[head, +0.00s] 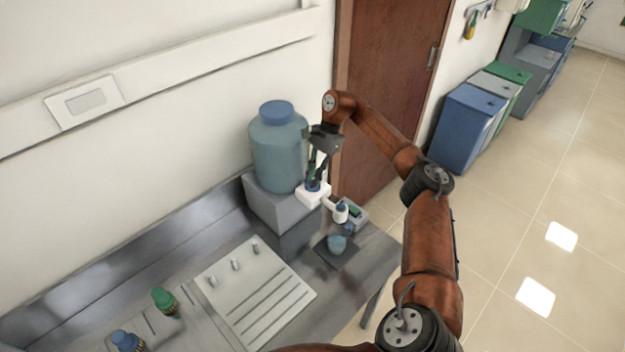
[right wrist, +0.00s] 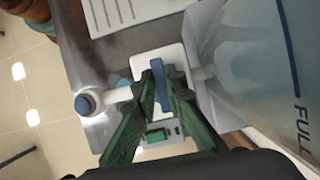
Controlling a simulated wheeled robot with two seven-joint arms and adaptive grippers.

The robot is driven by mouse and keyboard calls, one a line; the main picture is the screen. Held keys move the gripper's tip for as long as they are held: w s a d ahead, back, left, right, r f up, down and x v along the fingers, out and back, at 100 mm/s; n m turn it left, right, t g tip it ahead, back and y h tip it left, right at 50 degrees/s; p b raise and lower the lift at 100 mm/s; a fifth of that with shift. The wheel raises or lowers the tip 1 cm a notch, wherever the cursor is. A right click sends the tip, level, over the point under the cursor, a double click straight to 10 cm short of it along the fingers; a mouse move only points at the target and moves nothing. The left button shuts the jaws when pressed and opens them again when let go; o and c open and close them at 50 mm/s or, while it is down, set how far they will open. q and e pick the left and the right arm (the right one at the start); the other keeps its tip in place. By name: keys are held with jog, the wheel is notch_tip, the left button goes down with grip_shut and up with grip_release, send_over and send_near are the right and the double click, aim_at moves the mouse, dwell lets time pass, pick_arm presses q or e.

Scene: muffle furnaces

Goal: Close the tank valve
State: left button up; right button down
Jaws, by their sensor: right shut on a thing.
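The tank (head: 279,155) is a large translucent blue vessel with a blue lid, standing on a grey block. Its valve has a white body (right wrist: 142,62), low on the tank's right side in the head view. A blue valve handle (right wrist: 160,85) shows in the right wrist view. My right gripper (right wrist: 163,80), with green fingers, is shut on this handle, one finger on each side. In the head view my right gripper (head: 315,176) points down at the valve, partly hiding it. A white spout with a blue cap (head: 341,209) extends from the valve. My left gripper is not in view.
A bluish cup (head: 337,243) stands on a dark pad below the spout. A small device with a green part (head: 355,211) is behind it. Floor is clear right.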

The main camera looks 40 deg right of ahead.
jog(key=shift+w+d+r, duration=0.1)
jog(key=shift+r, duration=0.1)
dwell(0.4)
jog(key=c, duration=2.3)
grip_release()
jog(key=shift+f, duration=0.1)
jog(key=shift+o, duration=0.2)
jog(key=v, duration=1.2)
